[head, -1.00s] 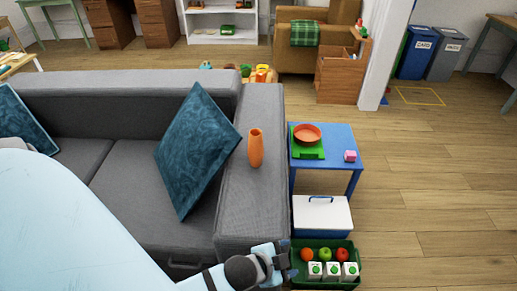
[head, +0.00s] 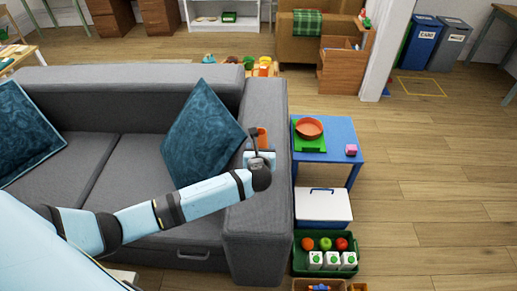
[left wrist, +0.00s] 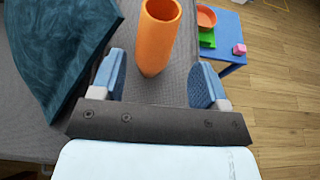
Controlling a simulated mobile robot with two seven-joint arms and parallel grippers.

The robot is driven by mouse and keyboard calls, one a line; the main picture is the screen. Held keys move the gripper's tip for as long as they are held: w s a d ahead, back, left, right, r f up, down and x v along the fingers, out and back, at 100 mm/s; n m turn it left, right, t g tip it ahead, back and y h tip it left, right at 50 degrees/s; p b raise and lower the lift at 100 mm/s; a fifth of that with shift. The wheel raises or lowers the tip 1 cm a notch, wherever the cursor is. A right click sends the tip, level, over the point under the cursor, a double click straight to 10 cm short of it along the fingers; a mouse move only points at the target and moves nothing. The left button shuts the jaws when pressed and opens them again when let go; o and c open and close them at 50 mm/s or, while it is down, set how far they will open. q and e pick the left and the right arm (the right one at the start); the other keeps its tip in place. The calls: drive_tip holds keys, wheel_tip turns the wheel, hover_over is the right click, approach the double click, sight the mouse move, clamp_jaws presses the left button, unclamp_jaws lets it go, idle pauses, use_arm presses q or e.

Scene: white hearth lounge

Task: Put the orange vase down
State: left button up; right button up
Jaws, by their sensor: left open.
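The orange vase (head: 262,138) stands upright on the grey sofa's armrest (head: 258,213), partly hidden behind my left gripper (head: 259,158) in the head view. In the left wrist view the vase (left wrist: 157,38) is ahead of the open jaws (left wrist: 158,82), roughly centred between the two blue fingers. The fingers are apart and nothing is held. I cannot tell whether the vase's base reaches between the fingertips. My right gripper is not in view.
A teal cushion (head: 199,138) leans on the sofa just left of the vase. Right of the armrest, a blue table (head: 343,134) holds an orange bowl (head: 309,128) and a pink block (head: 351,150). A white cooler box (head: 322,206) and green crate (head: 299,262) stand nearer.

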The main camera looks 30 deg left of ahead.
sight(260, 142)
use_arm(q)
drive_tip(key=b+x, duration=0.1)
drive_tip(key=x, duration=0.7)
drive_tip(key=shift+w+a+f, duration=0.15)
drive_tip(key=shift+a+f, duration=0.1)
drive_tip(key=c, duration=0.9)
drive_tip(key=shift+r, duration=0.1)
